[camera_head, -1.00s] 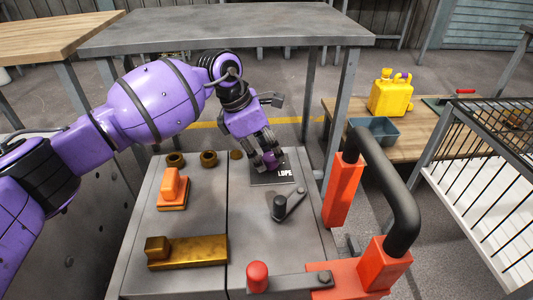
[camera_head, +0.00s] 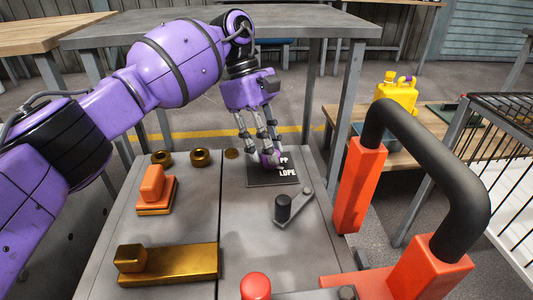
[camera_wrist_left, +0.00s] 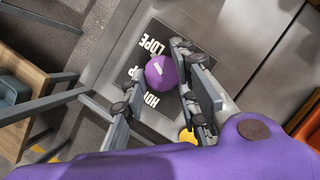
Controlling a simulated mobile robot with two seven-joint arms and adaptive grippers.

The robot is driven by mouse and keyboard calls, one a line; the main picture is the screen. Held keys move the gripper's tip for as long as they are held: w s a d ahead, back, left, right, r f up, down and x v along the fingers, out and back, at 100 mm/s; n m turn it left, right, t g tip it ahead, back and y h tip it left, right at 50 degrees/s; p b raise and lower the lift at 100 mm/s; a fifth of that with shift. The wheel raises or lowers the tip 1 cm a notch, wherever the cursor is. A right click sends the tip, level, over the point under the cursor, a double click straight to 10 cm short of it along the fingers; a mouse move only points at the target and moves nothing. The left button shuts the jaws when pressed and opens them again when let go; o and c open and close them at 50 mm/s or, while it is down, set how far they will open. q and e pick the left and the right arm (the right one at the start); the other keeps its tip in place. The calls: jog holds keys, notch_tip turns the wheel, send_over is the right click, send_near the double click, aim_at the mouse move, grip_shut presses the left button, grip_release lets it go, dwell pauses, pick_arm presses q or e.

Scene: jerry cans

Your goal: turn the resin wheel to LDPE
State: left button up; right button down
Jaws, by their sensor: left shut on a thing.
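The resin wheel is a small round purple knob (camera_head: 269,158) on a dark plate (camera_head: 258,178) on the grey bench top. White PP and LDPE lettering shows beside it in the head view. In the left wrist view the knob (camera_wrist_left: 161,72) has a short white mark on top, with LDPE and other partly covered labels around it. I cannot tell which label the mark points at. My left gripper (camera_head: 262,150) comes down from above with its fingers around the knob, shut on it. It also shows in the left wrist view (camera_wrist_left: 155,85). My right gripper is out of view.
A black crank (camera_head: 284,207) stands just in front of the plate. An orange block (camera_head: 152,183), a brass block (camera_head: 180,263) and brass rings (camera_head: 200,157) are on the left. A red-and-black handle (camera_head: 430,170) rises on the right. A yellow jerry can (camera_head: 397,93) stands behind.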

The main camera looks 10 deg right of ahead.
pick_arm(q)
jog(key=shift+w+d+r+m+b, duration=0.15)
jog(key=shift+d+m+b, duration=0.1)
jog(key=shift+m+b, duration=0.7)
jog(key=shift+c, duration=0.2)
jog(key=shift+d+g, duration=0.1)
jog(key=shift+g, duration=0.2)
jog(key=o, duration=1.1)
jog(key=shift+d, duration=0.1)
jog(key=shift+c, duration=0.2)
jog(key=v, duration=0.7)
jog(key=shift+r, duration=0.2)
